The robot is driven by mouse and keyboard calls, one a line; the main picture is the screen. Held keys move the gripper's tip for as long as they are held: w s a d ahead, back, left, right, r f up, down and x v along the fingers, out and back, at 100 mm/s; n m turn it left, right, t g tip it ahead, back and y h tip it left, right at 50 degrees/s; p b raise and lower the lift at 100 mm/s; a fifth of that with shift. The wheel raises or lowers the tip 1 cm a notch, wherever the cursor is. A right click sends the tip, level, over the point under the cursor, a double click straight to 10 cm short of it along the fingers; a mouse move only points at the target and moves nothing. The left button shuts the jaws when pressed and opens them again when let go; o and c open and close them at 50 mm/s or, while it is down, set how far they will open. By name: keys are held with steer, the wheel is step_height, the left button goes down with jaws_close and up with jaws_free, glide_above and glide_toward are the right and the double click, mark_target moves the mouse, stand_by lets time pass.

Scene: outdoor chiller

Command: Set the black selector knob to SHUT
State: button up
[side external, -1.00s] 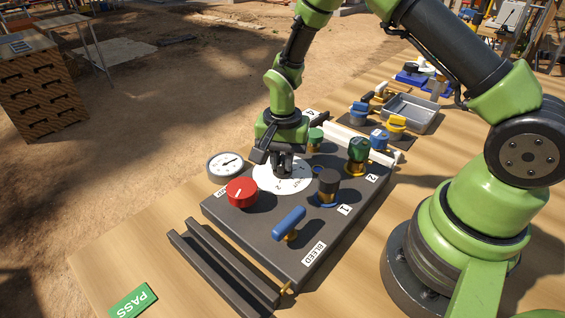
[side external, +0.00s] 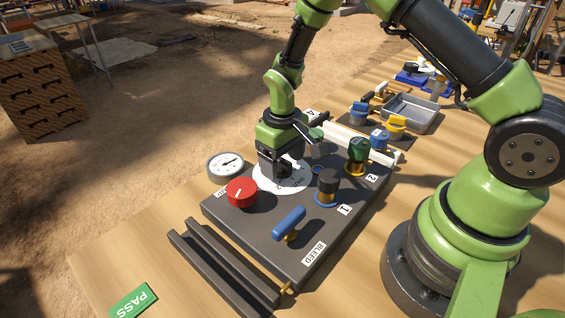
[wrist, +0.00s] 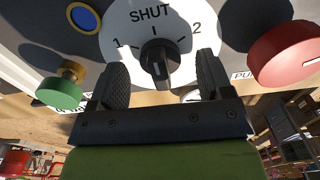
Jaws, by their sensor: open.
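The black selector knob (wrist: 160,56) stands at the centre of a white round dial (wrist: 180,18) marked SHUT at the top of the wrist view, 1 at left and 2 at right. A pale mark shows on the knob's lower part in that view; I cannot tell for sure which end is its pointer. My gripper (wrist: 162,72) is open, one finger on each side of the knob, with visible gaps. In the side external view my gripper (side external: 275,168) is low over the white dial (side external: 298,184) and hides the knob.
A gauge (side external: 225,165) sits at the panel's left edge. Dark rails (side external: 222,265) lie in front.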

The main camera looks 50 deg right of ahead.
mark_target(282, 160)
steer(key=shift+r, duration=3.5)
steer(key=s+r+m+t, duration=0.1)
steer(key=s+r, duration=0.2)
steer(key=r, duration=0.3)
steer(key=s+a+r+t, duration=0.1)
steer(key=s+r, duration=0.1)
steer(key=r, duration=0.4)
steer(key=s+r+m+t, duration=0.1)
steer(key=s+r, duration=0.2)
steer(key=r, duration=0.3)
steer(key=s+a+r+m+t+y, duration=0.1)
steer(key=s+t, duration=0.3)
steer(key=s, duration=0.6)
steer(key=shift+s+a+r+m+y, duration=0.2)
steer(key=shift+s+a+m+y, duration=0.2)
steer(key=shift+y, duration=0.1)
